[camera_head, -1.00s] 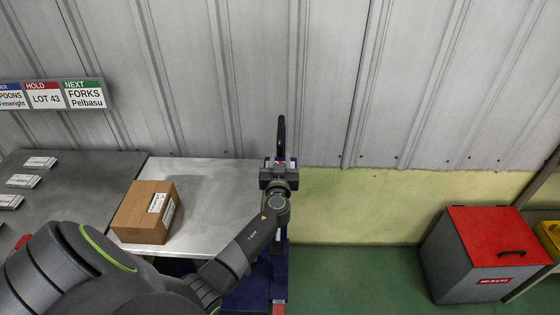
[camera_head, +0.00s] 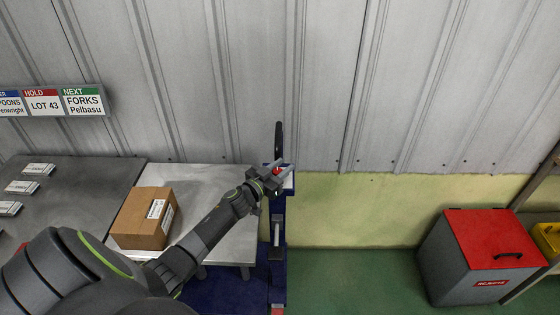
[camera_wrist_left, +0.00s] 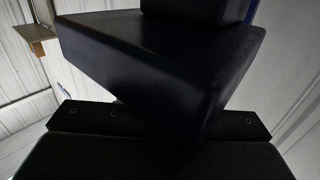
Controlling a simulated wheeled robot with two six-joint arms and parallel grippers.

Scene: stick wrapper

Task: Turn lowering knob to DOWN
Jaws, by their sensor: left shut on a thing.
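My left arm reaches in from the left, and its gripper (camera_head: 275,173) is at the top of a blue upright machine (camera_head: 279,205). The gripper is shut on a small red part there, which I take to be the lowering knob (camera_head: 277,171); the fingers cover most of it. The gripper now sits at a slant. In the left wrist view a dark gripper body (camera_wrist_left: 150,150) and dark blocks fill the picture, so neither the knob nor a DOWN mark can be read. My right gripper is not in view.
A cardboard box (camera_head: 143,217) stands on the metal table (camera_head: 205,185) left of the machine. A grey bin with a red lid (camera_head: 484,238) stands at the right. Signs (camera_head: 55,102) hang on the corrugated wall. The green floor (camera_head: 360,275) between machine and bin is clear.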

